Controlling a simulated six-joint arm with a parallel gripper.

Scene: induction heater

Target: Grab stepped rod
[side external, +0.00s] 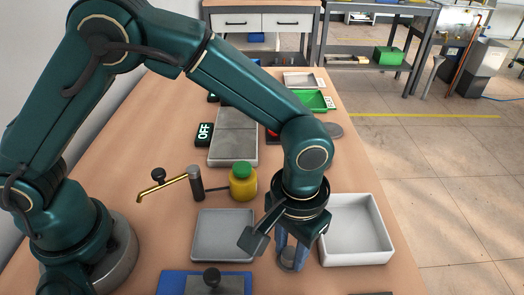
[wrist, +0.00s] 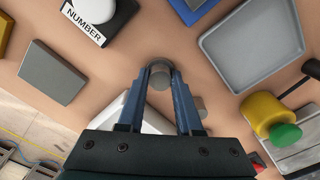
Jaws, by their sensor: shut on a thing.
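The stepped rod (wrist: 160,76) shows as a grey, rounded metal piece between my fingertips in the wrist view. My gripper (wrist: 160,82) is shut on it, one blue finger on each side. In the side view my gripper (side external: 291,252) points down between the grey tray and the white tray, low over the table. The rod (side external: 289,264) shows there as a grey round shape at the fingertips. Most of its length is hidden, and I cannot tell whether it touches the table.
A white tray (side external: 387,247) is close on the right, a shallow grey tray (side external: 222,211) on the left. A yellow bottle with green cap (side external: 243,184) and a brass spout (side external: 161,187) stand behind. A blue-edged board (side external: 172,283) lies in front. A small grey cylinder (wrist: 200,106) sits near my right finger.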

